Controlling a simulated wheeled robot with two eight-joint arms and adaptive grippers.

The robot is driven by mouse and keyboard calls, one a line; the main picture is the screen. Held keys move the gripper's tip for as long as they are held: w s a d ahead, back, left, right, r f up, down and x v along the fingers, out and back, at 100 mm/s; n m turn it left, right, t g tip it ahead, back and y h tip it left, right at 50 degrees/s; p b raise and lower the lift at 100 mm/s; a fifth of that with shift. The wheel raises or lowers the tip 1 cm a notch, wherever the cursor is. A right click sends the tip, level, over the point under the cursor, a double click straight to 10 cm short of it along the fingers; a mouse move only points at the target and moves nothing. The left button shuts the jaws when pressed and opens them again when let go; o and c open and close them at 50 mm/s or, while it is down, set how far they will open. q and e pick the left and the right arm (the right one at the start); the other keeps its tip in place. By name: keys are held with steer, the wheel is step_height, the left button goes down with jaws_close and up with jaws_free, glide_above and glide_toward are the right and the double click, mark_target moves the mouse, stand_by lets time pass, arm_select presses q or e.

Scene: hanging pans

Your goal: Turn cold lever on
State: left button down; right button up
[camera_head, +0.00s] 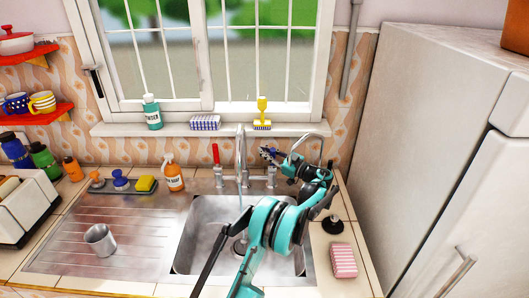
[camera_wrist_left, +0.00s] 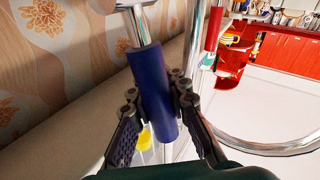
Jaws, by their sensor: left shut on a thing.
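The cold lever has a blue handle (camera_wrist_left: 155,92) on a metal stem, seen up close in the left wrist view. My left gripper (camera_wrist_left: 158,100) is shut on this handle, with one finger on each side. In the head view my left gripper (camera_head: 268,154) is at the right side of the chrome tap (camera_head: 241,158), behind the sink, and largely hides the blue handle. The red lever (camera_head: 215,153) stands upright on the tap's left side. My right gripper is not in view.
The sink (camera_head: 195,235) lies below my arm, with a metal cup (camera_head: 100,240) on the drainer. An orange bottle (camera_head: 173,177) stands left of the tap. A pink striped sponge (camera_head: 343,260) lies right of the sink. A fridge (camera_head: 430,120) closes off the right side.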

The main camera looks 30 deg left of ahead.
arm_select(q)
steer(key=shift+s+d+f+n+g+y+b, duration=0.1)
steer(key=shift+s+d+n+g+y+b, duration=0.3)
steer(key=shift+n, duration=0.5)
steer(key=shift+s+d+f+n+g+y+b, duration=0.1)
steer(key=shift+s+d+n+y+b, duration=0.15)
steer(key=shift+s+n+y+b, duration=0.4)
steer(key=shift+n, duration=0.25)
steer(key=c, duration=1.5)
jaws_free()
steer(key=r+v, duration=0.1)
steer(key=v, duration=0.4)
steer(key=r+v, duration=0.1)
steer(key=v, duration=0.5)
steer(key=d+r+v, duration=0.1)
steer(key=v, duration=0.4)
steer(key=shift+d+r, duration=0.2)
steer(key=shift+d, duration=0.05)
